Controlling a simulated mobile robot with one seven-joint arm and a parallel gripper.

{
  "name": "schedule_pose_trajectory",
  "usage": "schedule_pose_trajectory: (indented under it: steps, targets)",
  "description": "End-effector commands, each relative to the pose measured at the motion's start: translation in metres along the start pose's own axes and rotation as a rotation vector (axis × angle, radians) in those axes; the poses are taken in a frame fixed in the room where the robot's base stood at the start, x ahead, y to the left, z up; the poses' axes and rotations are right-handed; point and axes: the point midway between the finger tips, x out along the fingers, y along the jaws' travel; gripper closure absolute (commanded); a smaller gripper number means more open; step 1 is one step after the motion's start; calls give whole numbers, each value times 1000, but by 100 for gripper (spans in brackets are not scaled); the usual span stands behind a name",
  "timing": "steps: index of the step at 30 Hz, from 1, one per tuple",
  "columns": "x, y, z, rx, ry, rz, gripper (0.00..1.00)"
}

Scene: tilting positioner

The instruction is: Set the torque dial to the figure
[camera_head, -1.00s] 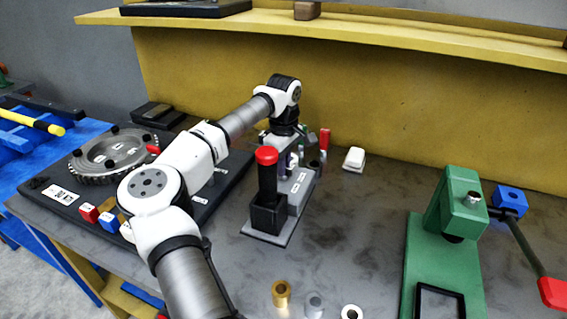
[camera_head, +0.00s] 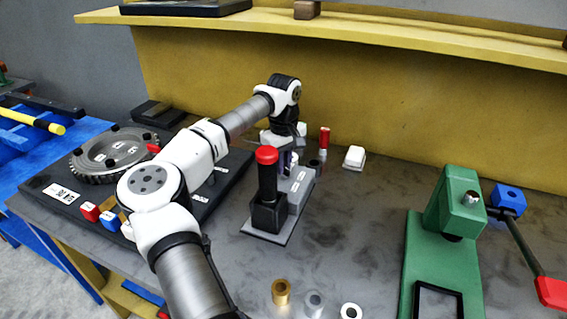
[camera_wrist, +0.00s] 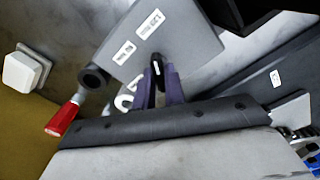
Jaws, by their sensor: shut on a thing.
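The torque unit is a grey block (camera_head: 299,187) with white labels on a flat base. It also shows in the wrist view (camera_wrist: 172,48). A black upright handle with a red top (camera_head: 267,157) stands at its near end. My gripper (camera_wrist: 158,78) has its purple fingers closed at the block's edge on a small dark piece with a white mark, apparently the dial (camera_wrist: 156,66). The fingers hide most of it. In the head view my gripper (camera_head: 288,160) is at the block's far end. A white plate (camera_head: 62,192) on the black gear base bears a figure too small to read surely.
A red-handled lever (camera_wrist: 66,116) with a dark round end is close beside my gripper. A white block (camera_head: 354,157) lies to the right. The toothed wheel (camera_head: 112,155) is at left, the green press (camera_head: 440,240) at right.

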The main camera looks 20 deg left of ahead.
Motion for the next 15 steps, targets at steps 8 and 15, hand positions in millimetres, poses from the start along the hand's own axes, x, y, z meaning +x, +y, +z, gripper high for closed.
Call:
schedule_pose_trajectory:
  steps: [8, 15]
  targets:
    - [-1, 1, 0, 0, 0, 2, 73]
    - [0, 0, 0, -1, 0, 1, 66]
